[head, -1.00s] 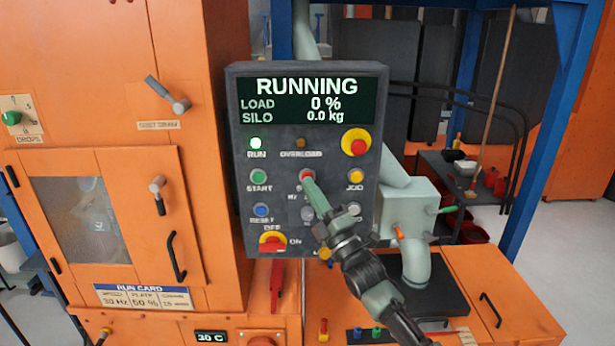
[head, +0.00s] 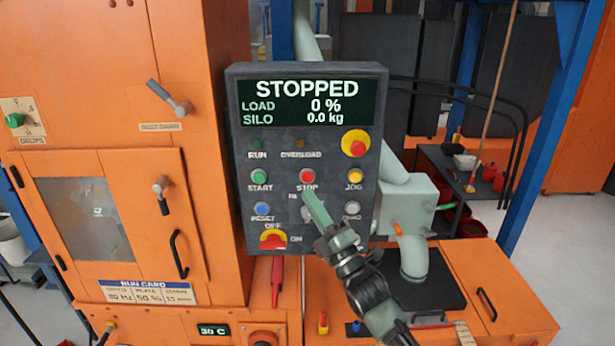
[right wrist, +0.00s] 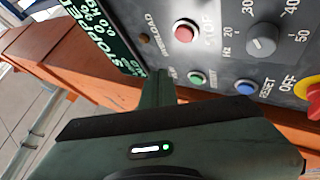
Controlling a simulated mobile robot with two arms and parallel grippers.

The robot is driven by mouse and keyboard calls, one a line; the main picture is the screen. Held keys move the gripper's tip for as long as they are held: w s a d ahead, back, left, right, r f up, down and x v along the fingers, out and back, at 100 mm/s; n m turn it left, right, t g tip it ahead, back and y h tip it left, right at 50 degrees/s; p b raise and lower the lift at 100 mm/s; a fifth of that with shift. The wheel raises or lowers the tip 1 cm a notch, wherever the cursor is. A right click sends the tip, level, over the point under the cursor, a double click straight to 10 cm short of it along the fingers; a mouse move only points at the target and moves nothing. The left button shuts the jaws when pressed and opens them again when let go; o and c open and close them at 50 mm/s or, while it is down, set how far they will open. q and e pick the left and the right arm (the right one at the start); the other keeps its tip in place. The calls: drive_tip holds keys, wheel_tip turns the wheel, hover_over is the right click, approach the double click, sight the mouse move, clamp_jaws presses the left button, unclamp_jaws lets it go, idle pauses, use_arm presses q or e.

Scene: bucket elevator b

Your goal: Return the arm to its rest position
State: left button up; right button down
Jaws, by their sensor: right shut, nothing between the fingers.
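My right gripper (head: 318,207) is shut and empty in front of the grey control panel (head: 243,150), just below the red STOP button (head: 307,176). It looks apart from the button. The panel screen (head: 307,102) reads STOPPED, load 0 %, silo 0.0 kg, and the RUN lamp (head: 257,145) is dark. The gripper hides most of the dial below STOP. In the right wrist view the shut fingers (right wrist: 160,88) point at the panel near the STOP button (right wrist: 186,31), and the dial (right wrist: 262,42) shows clearly. My left gripper is not in view.
The orange machine cabinet (head: 200,60) with protruding handles stands left of the panel. A pale pipe (head: 413,255) and housing (head: 405,200) stand to the right. A red-yellow mushroom button (head: 355,143) and a red-yellow OFF/ON switch (head: 273,239) stick out from the panel. A blue post (head: 545,120) rises at right.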

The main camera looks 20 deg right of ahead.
idle(0.4)
drive_tip(key=s+d+f+m+g+h+b, duration=0.1)
drive_tip(key=s+f+m+g+h, duration=0.15)
drive_tip(key=f, duration=1.05)
drive_tip(key=s+d+f+m+g+h+b, duration=0.1)
drive_tip(key=s+f+m+g, duration=0.2)
drive_tip(key=f, duration=1.1)
drive_tip(key=s+d+f+m+g+h+b, duration=0.1)
drive_tip(key=f+m+g+h, duration=0.2)
drive_tip(key=f, duration=1)
drive_tip(key=s+f+m+g+b, duration=0.1)
drive_tip(key=s+f+m+g, duration=0.15)
drive_tip(key=s+f, duration=0.65)
drive_tip(key=s+f+m+g+b, duration=0.1)
drive_tip(key=s+f+m+g, duration=0.15)
drive_tip(key=s+f, duration=0.65)
drive_tip(key=s+f+m+g, duration=0.2)
drive_tip(key=s+f, duration=0.4)
drive_tip(key=s, duration=0.5)
drive_tip(key=s+f+m+g+b, duration=0.1)
drive_tip(key=s+f+m+g, duration=0.1)
drive_tip(key=s+f, duration=0.5)
drive_tip(key=s+f+m+g+h, duration=0.1)
drive_tip(key=s+f+m+g, duration=0.2)
drive_tip(key=s+f, duration=0.4)
drive_tip(key=s+g, duration=0.1)
drive_tip(key=s, duration=0.7)
drive_tip(key=shift+s+d+g+b, duration=0.25)
drive_tip(key=shift+s+g+b, duration=0.1)
drive_tip(key=shift+s+b, duration=0.05)
